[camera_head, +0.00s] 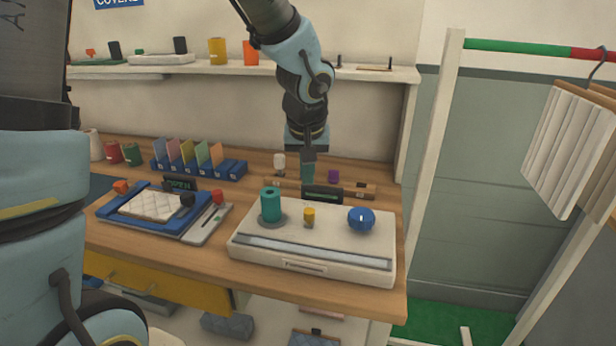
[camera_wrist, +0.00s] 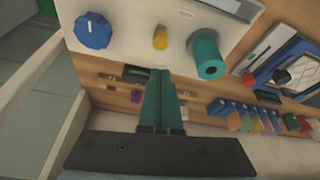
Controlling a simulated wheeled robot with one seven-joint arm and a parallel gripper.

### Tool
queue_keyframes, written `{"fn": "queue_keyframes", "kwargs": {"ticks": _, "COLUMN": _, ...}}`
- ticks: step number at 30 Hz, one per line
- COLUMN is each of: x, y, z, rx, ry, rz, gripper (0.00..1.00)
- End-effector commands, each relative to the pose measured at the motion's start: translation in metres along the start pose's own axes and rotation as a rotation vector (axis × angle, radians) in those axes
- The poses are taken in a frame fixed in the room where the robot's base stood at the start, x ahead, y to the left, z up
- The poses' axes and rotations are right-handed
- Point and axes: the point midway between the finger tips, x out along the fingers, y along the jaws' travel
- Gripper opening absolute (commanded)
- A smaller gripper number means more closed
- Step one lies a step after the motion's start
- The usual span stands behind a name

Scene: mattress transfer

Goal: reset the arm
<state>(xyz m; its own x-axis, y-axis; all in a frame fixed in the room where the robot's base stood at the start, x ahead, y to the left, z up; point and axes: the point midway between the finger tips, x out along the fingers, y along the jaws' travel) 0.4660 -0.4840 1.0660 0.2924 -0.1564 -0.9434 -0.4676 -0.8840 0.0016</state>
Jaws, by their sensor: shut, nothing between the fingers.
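My gripper (camera_head: 308,180) points down over the back of the wooden table, behind a white box-like unit (camera_head: 255,253). In the wrist view my gripper (camera_wrist: 160,75) has its two teal fingers together with nothing between them. A teal cylinder (camera_head: 271,204), a small yellow cylinder (camera_head: 309,217) and a blue knob (camera_head: 361,218) stand on top of the unit, in front of the gripper. A small dark display (camera_head: 322,194) is close to the fingertips; whether they touch it I cannot tell.
A blue tray (camera_head: 172,228) with a quilted white pad (camera_head: 150,206) lies at left. A blue rack (camera_head: 230,169) of coloured cards stands behind it. A wall shelf (camera_head: 350,73) runs behind my arm. A white frame post (camera_head: 436,150) and hanging slatted pieces (camera_head: 562,150) are at right.

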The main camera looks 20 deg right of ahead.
Motion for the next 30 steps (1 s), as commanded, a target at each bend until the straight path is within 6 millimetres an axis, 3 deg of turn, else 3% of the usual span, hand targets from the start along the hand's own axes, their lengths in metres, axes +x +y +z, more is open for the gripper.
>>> {"fn": "queue_keyframes", "kwargs": {"ticks": 14, "x": 0.0, "y": -0.001, "z": 0.0, "rx": -0.001, "ry": 0.0, "rz": 0.0, "gripper": 0.0}}
{"fn": "queue_keyframes", "kwargs": {"ticks": 17, "x": 0.0, "y": -0.014, "z": 0.0, "rx": -0.013, "ry": -0.006, "rz": -0.01, "gripper": 0.0}}
{"fn": "queue_keyframes", "kwargs": {"ticks": 20, "x": 0.0, "y": -0.052, "z": 0.006, "rx": -0.047, "ry": -0.03, "rz": -0.037, "gripper": 0.0}}
{"fn": "queue_keyframes", "kwargs": {"ticks": 23, "x": -0.002, "y": -0.113, "z": 0.023, "rx": -0.106, "ry": -0.07, "rz": -0.072, "gripper": 0.0}}
{"fn": "queue_keyframes", "kwargs": {"ticks": 27, "x": -0.012, "y": -0.196, "z": 0.066, "rx": -0.211, "ry": -0.132, "rz": -0.102, "gripper": 0.0}}
{"fn": "queue_keyframes", "kwargs": {"ticks": 30, "x": -0.021, "y": -0.24, "z": 0.101, "rx": -0.285, "ry": -0.166, "rz": -0.105, "gripper": 0.0}}
